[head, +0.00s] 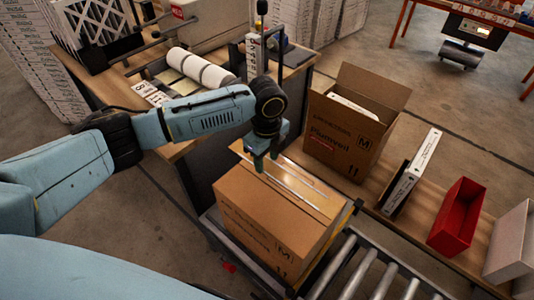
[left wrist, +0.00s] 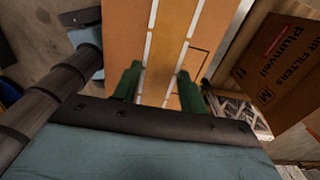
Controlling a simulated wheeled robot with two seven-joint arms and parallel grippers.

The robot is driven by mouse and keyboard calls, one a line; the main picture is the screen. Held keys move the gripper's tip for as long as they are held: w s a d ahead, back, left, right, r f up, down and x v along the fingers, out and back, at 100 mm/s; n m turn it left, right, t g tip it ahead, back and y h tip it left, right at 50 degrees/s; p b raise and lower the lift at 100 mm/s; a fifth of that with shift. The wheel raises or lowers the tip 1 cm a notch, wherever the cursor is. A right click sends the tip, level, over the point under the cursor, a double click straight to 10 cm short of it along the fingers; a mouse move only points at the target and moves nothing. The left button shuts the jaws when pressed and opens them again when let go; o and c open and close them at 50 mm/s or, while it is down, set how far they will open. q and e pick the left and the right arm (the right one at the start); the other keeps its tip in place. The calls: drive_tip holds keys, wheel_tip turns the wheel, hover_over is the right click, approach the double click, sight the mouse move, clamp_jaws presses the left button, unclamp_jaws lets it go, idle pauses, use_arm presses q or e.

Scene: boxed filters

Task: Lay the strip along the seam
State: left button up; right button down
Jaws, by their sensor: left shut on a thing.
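The closed brown carton (head: 265,215) stands beside the roller conveyor, with two pale lines running along its top on either side of the seam (head: 300,187). My left gripper (head: 259,166) is over the far left end of the carton's top. In the left wrist view its green fingers (left wrist: 160,82) stand on either side of a tan strip (left wrist: 160,88), shut on it. The strip looks much like the cardboard, and I cannot tell how much of it touches the top. The pale lines (left wrist: 150,35) run away between the fingertips. My right gripper is not in view.
An open carton (head: 345,140) stands behind, with a white filter box in it. Conveyor rollers (head: 375,270) lie in front. A bench with white rolls (head: 200,67) is at the back left.

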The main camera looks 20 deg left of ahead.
sight(267, 165)
use_arm(q)
drive_tip(key=shift+f+b, duration=1.1)
drive_tip(key=shift+f, duration=2.05)
drive_tip(key=o, duration=0.9)
drive_tip(key=shift+c, duration=0.2)
drive_tip(key=shift+r, duration=0.15)
drive_tip(key=shift+r+p, duration=0.2)
drive_tip(key=shift+p, duration=0.15)
wheel_tip(267, 165, up, 8)
drive_tip(key=p, duration=0.8)
drive_tip(key=shift+r+p, duration=0.25)
drive_tip(key=shift+p, duration=0.15)
